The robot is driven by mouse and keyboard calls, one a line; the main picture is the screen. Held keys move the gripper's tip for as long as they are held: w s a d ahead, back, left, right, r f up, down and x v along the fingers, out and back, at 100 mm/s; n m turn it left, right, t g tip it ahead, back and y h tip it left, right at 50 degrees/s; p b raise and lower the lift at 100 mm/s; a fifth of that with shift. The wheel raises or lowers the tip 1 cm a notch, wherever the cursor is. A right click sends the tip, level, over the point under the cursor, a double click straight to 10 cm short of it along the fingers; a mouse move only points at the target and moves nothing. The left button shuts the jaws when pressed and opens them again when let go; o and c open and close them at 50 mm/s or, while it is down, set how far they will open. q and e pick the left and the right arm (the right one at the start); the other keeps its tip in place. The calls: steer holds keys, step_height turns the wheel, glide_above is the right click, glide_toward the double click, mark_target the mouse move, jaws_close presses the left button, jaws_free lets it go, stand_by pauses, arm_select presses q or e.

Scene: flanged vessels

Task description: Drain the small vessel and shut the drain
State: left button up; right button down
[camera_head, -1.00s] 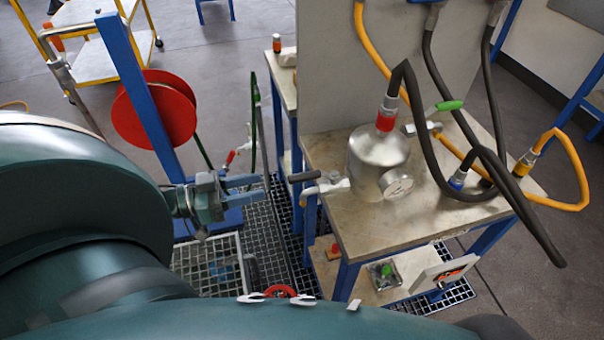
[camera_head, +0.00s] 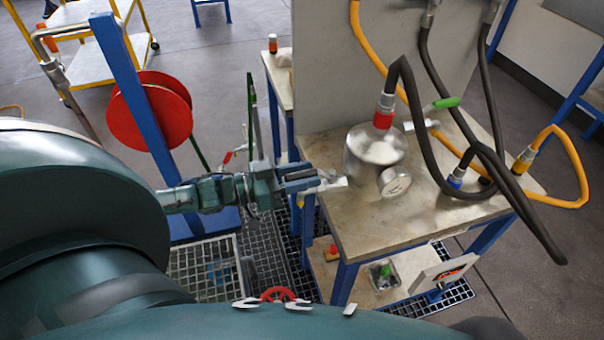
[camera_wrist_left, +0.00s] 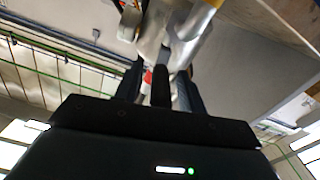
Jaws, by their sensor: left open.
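The small vessel (camera_head: 372,158) is a shiny metal pot with a round gauge (camera_head: 394,181), standing on the bench. A pale drain valve (camera_head: 336,182) sticks out from its left side over the bench edge. My left gripper (camera_head: 300,178) is at this valve, its fingers open and pointing right, and it hides most of the dark valve handle. In the left wrist view, the dark handle (camera_wrist_left: 160,88) lies between the two fingers, with metal pipework beyond. Contact with the handle cannot be told. My right gripper does not show.
The bench (camera_head: 440,207) carries black and yellow hoses; a grey panel (camera_head: 335,75) stands behind the vessel. A green-handled valve (camera_head: 446,103) sits at the vessel's right. A floor grating (camera_head: 285,250) lies below the drain. A red hose reel (camera_head: 160,115) stands to the left.

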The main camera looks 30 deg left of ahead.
arm_select(q)
jaws_close()
stand_by(0.4)
